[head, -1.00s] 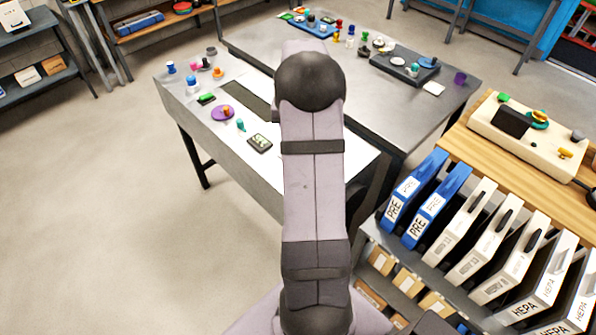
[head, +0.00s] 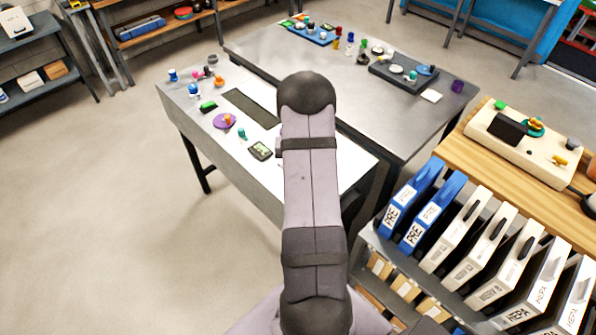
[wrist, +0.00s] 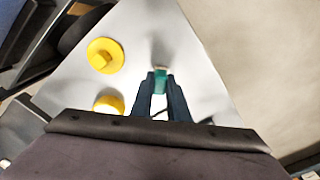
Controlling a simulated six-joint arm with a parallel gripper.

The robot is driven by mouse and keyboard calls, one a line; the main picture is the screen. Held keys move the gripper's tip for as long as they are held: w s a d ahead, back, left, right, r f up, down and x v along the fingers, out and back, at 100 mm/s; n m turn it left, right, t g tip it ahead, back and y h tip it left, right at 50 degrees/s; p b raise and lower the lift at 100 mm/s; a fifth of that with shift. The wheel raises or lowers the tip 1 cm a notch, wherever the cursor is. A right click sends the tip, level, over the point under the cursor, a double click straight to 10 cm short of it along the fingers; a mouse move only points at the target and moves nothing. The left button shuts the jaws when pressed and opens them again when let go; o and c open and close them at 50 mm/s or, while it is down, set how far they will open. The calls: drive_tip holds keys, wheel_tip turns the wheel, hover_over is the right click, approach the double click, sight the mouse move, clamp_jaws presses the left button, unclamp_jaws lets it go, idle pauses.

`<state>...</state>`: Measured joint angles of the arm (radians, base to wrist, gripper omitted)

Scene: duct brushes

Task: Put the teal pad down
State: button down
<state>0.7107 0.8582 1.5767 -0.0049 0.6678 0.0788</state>
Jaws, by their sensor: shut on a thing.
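In the wrist view, my gripper (wrist: 160,94) is shut on a small teal pad (wrist: 161,80), held between the two dark fingertips. The pad is over a light grey tabletop (wrist: 190,60), close to its right edge. A small shadow lies just beyond the pad; I cannot tell whether the pad touches the surface. In the head view my arm hides the gripper and the held pad.
In the wrist view, a yellow disc with a knob (wrist: 105,55) and another yellow piece (wrist: 109,104) stand left of the gripper. In the head view, the grey workbench (head: 185,105) carries several small parts at its left end, including a purple disc (head: 219,121).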

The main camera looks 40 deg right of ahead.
drive_tip(key=shift+f, duration=0.1)
drive_tip(key=shift+f, duration=0.15)
drive_tip(key=c, duration=1.7)
unclamp_jaws()
drive_tip(key=r+b, duration=0.2)
drive_tip(key=r, duration=0.4)
drive_tip(key=r+b, duration=0.2)
drive_tip(key=r, duration=0.4)
drive_tip(key=shift+s+a+r, duration=0.15)
drive_tip(key=shift+a+r, duration=0.05)
drive_tip(key=shift+r, duration=0.05)
